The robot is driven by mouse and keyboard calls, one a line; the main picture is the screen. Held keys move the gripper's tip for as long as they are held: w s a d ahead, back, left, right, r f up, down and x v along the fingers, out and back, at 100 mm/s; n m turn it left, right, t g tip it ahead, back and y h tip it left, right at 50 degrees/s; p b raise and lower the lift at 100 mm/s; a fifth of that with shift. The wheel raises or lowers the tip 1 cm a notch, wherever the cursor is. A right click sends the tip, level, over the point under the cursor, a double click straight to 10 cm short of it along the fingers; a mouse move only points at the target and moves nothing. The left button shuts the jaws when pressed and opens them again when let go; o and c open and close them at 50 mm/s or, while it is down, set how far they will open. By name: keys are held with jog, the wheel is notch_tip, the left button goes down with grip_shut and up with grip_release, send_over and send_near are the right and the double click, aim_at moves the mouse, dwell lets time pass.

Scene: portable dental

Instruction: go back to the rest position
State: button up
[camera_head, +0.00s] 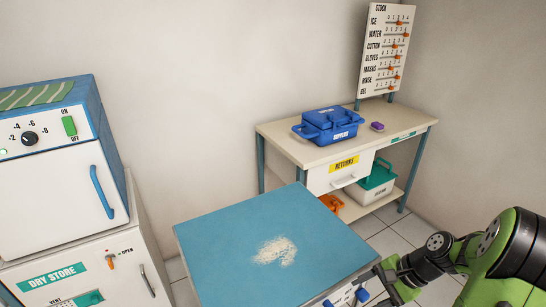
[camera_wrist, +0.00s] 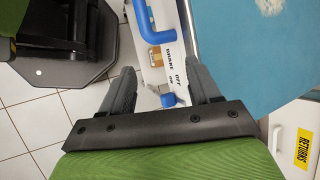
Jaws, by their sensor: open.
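My gripper (camera_wrist: 158,88) shows in the wrist view with its two dark fingers spread apart and nothing between them. It hangs beside the front of the blue-topped cart, over the floor side. Beyond the fingers are a blue handle (camera_wrist: 145,25) and a white front panel with small lettering. In the head view my green and black arm is at the lower right, next to the cart's near right corner. The fingertips are hard to make out there.
The blue cart top (camera_head: 215,255) carries a patch of white powder (camera_head: 275,251). A white cabinet (camera_head: 60,190) stands at left. At the back, a table (camera_head: 280,137) holds a blue supplies box (camera_head: 328,125) and a purple block (camera_head: 377,126). A stock board (camera_head: 384,55) stands behind it.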

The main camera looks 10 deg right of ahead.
jog(key=s+a+r+n+h, duration=0.35)
jog(key=a+r+n, duration=0.35)
jog(key=a+r, duration=0.3)
jog(key=s+a+r+n+t+h, duration=0.3)
jog(key=s+a+r+n, duration=0.3)
jog(key=s, duration=0.4)
notch_tip(320, 180, up, 14)
jog(key=d+p, duration=0.1)
jog(key=p, duration=1.2)
jog(key=shift+r+n+p, duration=0.25)
jog(key=shift+n+p, duration=0.1)
jog(key=shift+n, duration=0.05)
